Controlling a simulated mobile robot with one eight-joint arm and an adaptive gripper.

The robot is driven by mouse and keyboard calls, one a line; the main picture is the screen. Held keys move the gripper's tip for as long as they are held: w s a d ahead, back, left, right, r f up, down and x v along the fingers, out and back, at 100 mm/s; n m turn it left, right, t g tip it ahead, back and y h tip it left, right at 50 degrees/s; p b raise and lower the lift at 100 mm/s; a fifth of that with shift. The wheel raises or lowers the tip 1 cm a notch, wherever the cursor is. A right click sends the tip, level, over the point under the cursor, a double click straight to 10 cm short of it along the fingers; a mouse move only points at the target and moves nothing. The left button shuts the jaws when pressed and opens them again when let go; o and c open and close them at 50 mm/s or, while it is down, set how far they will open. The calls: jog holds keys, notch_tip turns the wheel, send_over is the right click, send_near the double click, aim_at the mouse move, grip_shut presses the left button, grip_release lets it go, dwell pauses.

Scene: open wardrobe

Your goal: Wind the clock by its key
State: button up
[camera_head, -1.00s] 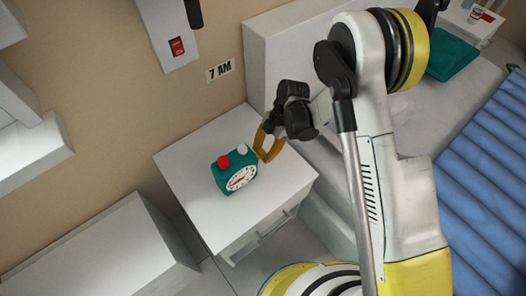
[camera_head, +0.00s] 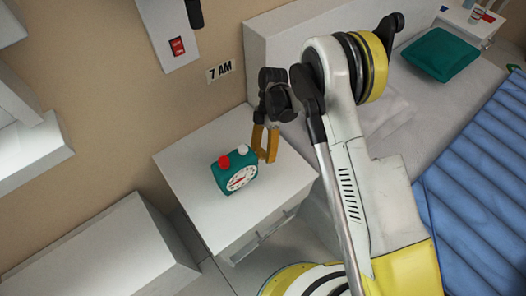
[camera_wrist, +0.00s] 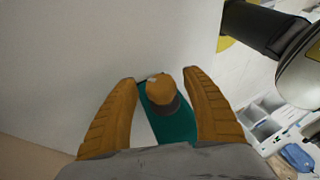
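The teal clock (camera_head: 221,175) stands on the white bedside cabinet (camera_head: 185,160), with a white dial, a red button and a white button on top. In the head view my gripper (camera_head: 264,155) points down at the clock's right rear side. In the wrist view the clock's teal body (camera_wrist: 178,126) lies below the fingers. A brown-orange round knob, seemingly the key (camera_wrist: 160,84), sticks up from it between my two fingers. My gripper (camera_wrist: 161,78) is open, with a visible gap on both sides of the key. The key is hidden in the head view.
A wall panel with a red switch (camera_head: 177,46) and a "7 AM" sign (camera_head: 219,71) are behind. The bed headboard (camera_head: 265,45) rises close behind my gripper. A bed with a teal pillow (camera_head: 438,55) and blue cover (camera_head: 480,160) is at right. The cabinet top around the clock is clear.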

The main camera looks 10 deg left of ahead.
jog(key=shift+r, duration=0.1)
jog(key=v, duration=1.1)
jog(key=shift+w+r, duration=0.25)
jog(key=shift+r, duration=0.1)
jog(key=shift+f, duration=0.1)
